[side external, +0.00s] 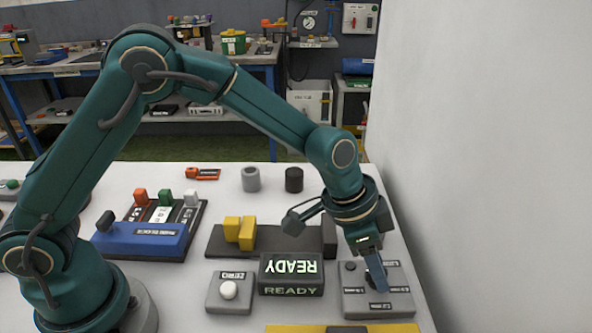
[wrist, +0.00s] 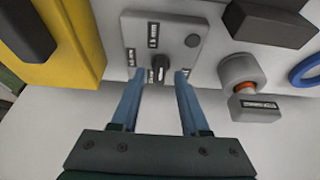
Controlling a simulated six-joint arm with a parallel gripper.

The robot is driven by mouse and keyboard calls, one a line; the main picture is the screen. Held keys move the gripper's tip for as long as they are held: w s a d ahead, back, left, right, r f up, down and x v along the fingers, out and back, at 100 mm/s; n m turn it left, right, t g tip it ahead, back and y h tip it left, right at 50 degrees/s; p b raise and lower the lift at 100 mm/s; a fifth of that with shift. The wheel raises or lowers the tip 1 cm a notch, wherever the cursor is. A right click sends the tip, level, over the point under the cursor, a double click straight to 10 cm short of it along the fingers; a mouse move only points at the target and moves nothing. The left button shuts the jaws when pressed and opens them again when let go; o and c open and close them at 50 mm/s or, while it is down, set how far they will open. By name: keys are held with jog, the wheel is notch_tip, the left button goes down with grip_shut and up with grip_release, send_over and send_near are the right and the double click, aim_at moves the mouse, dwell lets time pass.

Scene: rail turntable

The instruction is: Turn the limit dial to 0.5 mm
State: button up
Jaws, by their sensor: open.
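The limit dial is a small dark knob (wrist: 159,68) on a light grey panel (wrist: 176,24) with several dark label plates around it. The label text is too small to read surely, and I cannot tell which mark the knob points at. The panel (side external: 350,303) also shows at the right of the side view, where my gripper hides most of the knob. My gripper (wrist: 159,75) is open, with one blue finger on each side of the knob. Gaps show between fingers and knob. In the side view my gripper (side external: 380,284) points down at the panel.
A display reading READY (side external: 291,272) and a ZERO button box (side external: 229,291) stand left of the panel. Behind them is a dark base with a yellow block (side external: 240,232). A yellow strip (side external: 300,328) lies in front. A white wall (side external: 480,170) rises at the right.

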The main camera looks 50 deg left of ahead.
grip_shut()
jog(key=shift+n, duration=0.4)
jog(key=n, duration=0.2)
jog(key=n+t+y, duration=0.1)
jog(key=shift+d+n+y, duration=0.15)
jog(key=shift+n+y, duration=0.15)
jog(key=shift+n, duration=0.1)
jog(key=n, duration=0.2)
jog(key=n+y, duration=0.1)
jog(key=n, duration=0.1)
jog(key=shift+d+r+n+y, duration=0.1)
jog(key=shift+n+y, duration=0.2)
jog(key=n+y, duration=0.1)
jog(key=n, duration=0.3)
jog(key=shift+d+n+y, duration=0.15)
jog(key=shift+n+y, duration=0.15)
jog(key=shift+y, duration=0.1)
jog(key=n+g+y, duration=0.1)
jog(key=n, duration=0.3)
jog(key=shift+n+y, duration=0.3)
jog(key=shift+n, duration=0.3)
